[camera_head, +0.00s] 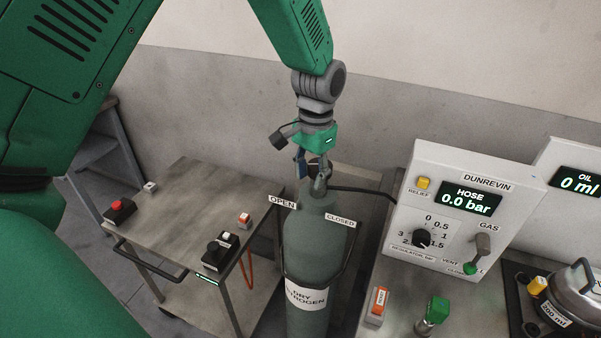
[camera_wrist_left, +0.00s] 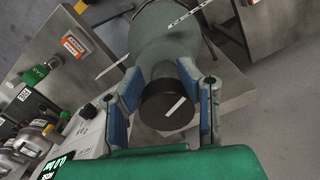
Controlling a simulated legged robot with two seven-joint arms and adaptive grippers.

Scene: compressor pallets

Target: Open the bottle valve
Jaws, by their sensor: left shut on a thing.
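The grey-green gas bottle (camera_head: 309,245), labelled DRY NITROGEN, stands upright in the middle of the head view. An OPEN tag (camera_head: 283,202) sticks out at its left and a CLOSED tag (camera_head: 340,220) at its right. My left gripper (camera_head: 313,179) comes down from above onto the bottle's top. In the left wrist view, the round black bottle valve (camera_wrist_left: 167,107) with a white line mark sits between the blue-padded fingers of my left gripper (camera_wrist_left: 160,88), which is shut on it. The head view mostly hides the valve behind the fingers. My right gripper is not in view.
A metal cart (camera_head: 180,215) with button boxes stands left of the bottle. At the right is a DUNREVIN panel (camera_head: 460,200) whose HOSE display reads 0.0 bar. A black hose (camera_head: 365,190) runs from the bottle top towards this panel. A grey wall is behind.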

